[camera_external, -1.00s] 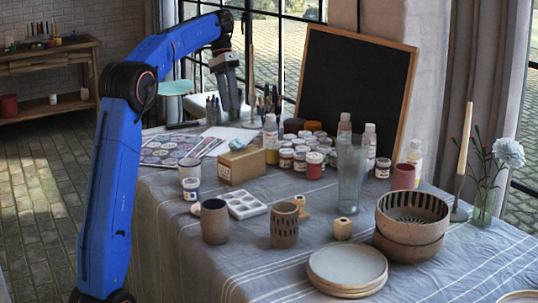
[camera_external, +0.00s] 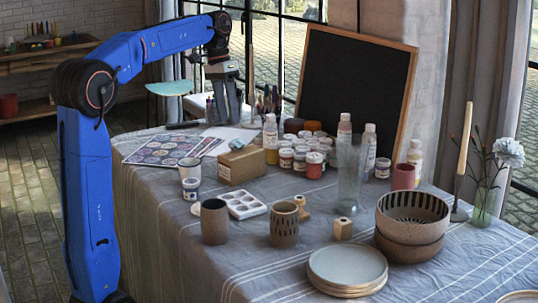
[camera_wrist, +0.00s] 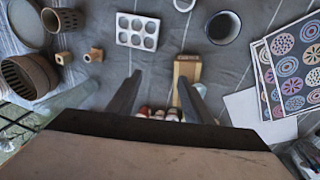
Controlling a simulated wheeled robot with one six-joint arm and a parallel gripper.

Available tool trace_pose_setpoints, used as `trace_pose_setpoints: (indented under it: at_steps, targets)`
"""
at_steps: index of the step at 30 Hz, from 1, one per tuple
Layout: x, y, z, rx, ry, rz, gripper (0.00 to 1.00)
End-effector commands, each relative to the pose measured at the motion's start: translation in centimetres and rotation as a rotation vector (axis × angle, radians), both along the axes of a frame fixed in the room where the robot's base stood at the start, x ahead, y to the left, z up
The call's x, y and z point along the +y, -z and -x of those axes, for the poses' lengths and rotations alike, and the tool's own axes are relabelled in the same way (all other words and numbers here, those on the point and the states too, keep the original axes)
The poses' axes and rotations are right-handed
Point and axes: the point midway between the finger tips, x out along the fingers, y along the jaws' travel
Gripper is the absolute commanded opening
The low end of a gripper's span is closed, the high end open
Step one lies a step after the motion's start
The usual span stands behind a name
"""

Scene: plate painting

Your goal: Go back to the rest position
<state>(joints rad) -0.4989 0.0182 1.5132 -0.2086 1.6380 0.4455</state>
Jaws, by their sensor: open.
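My gripper (camera_external: 224,104) hangs pointing down over the back left part of the table in the external view, near the papers and the pens. In the wrist view my gripper (camera_wrist: 160,88) shows two dark fingers spread apart with nothing between their tips. The cardboard box (camera_wrist: 187,72) lies just beyond the right finger in that view. In the external view the box (camera_external: 243,163) stands on the cloth in front of the gripper. I cannot tell the exact height of the fingertips above the table.
The cloth-covered table (camera_external: 290,270) holds paint jars (camera_external: 314,165), a palette (camera_external: 243,204), patterned sheets (camera_external: 163,150), a glass vase (camera_external: 350,180), stacked bowls (camera_external: 411,222) and plates (camera_external: 347,268). A blackboard (camera_external: 352,95) stands behind. A candle (camera_external: 465,150) and flower (camera_external: 509,152) stand at right.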

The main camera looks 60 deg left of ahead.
Motion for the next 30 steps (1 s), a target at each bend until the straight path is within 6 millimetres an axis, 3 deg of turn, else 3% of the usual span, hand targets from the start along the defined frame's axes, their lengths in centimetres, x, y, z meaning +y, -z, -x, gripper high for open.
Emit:
trace_pose_setpoints:
  at_steps: [3,14,30]
  targets:
    - [-3.0,0.4,2.4,-0.025,-0.007,-0.03,0.46]
    - [-9.9,3.6,9.9,-0.108,-0.035,-0.109,0.46]
    - [-16.8,12.3,21.2,-0.259,-0.057,-0.189,0.46]
